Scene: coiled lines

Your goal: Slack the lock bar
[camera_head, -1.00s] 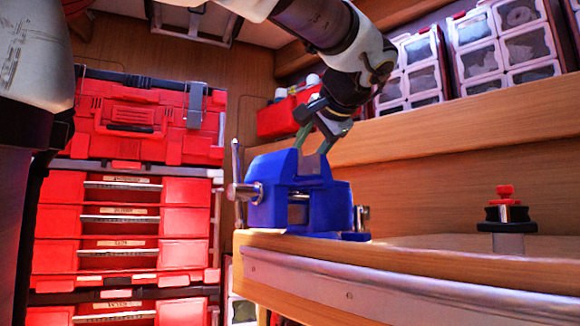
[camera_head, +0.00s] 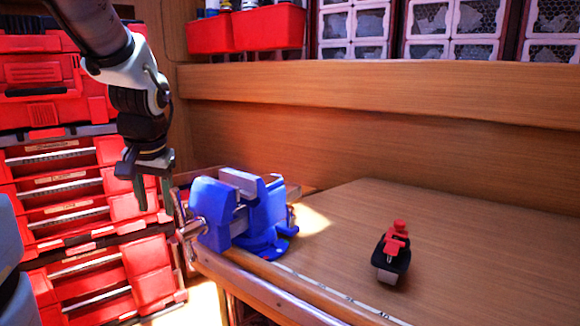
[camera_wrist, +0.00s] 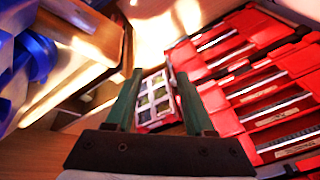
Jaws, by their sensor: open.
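A blue bench vise (camera_head: 225,215) is mounted at the near left corner of the wooden workbench. Its lock bar (camera_head: 179,210), a thin metal rod, stands steeply at the vise's left end, by the screw head. My gripper (camera_head: 153,195) points down, just left of the bar and apart from it. Its two fingers are open with nothing between them. In the wrist view my gripper (camera_wrist: 158,78) also shows empty, and part of the blue vise (camera_wrist: 30,60) shows at the left edge. The bar is not clear in that view.
A black and red clamp-like tool (camera_head: 393,252) stands on the bench (camera_head: 340,215) right of the vise. Red drawers (camera_head: 75,190) stand close behind my gripper at the left. A wooden shelf (camera_head: 400,95) with red bins and clear drawer boxes runs along the back. The bench's right side is mostly clear.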

